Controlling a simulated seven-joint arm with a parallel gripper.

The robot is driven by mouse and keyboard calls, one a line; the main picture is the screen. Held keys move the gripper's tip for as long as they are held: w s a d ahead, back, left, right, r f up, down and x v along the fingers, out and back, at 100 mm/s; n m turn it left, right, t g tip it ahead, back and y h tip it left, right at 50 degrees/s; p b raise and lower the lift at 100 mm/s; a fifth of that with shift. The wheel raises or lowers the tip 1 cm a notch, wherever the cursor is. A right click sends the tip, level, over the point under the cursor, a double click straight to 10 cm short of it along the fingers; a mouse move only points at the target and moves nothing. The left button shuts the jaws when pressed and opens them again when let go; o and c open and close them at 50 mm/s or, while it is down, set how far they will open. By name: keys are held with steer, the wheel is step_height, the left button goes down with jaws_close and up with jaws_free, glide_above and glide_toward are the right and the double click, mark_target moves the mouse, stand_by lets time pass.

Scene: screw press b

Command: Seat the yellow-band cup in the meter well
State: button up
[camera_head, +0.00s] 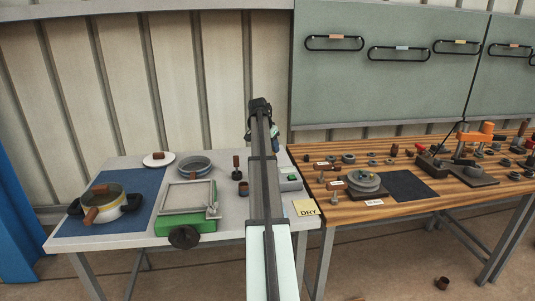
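I cannot pick out a cup with a yellow band for sure. A pot (109,204) with a yellowish band stands on the blue mat at the left. A pale device with a green display (290,178), possibly the meter, sits partly behind my arm; its well is not visible.
The white bench holds a green-based framed press (187,225), a grey bowl (194,166), a white plate (158,160) and a small dark cup (243,189). A yellow DRY card (306,207) lies at its right edge. The wooden bench (440,202) is crowded with small parts.

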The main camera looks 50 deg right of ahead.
steer(key=shift+a+m, duration=0.1)
steer(key=shift+m, duration=0.2)
steer(key=shift+f, duration=0.1)
steer(key=shift+f, duration=2.75)
steer(key=shift+f, duration=0.45)
steer(key=shift+f, duration=0.35)
steer(key=shift+f, duration=0.55)
steer(key=o, duration=1.2)
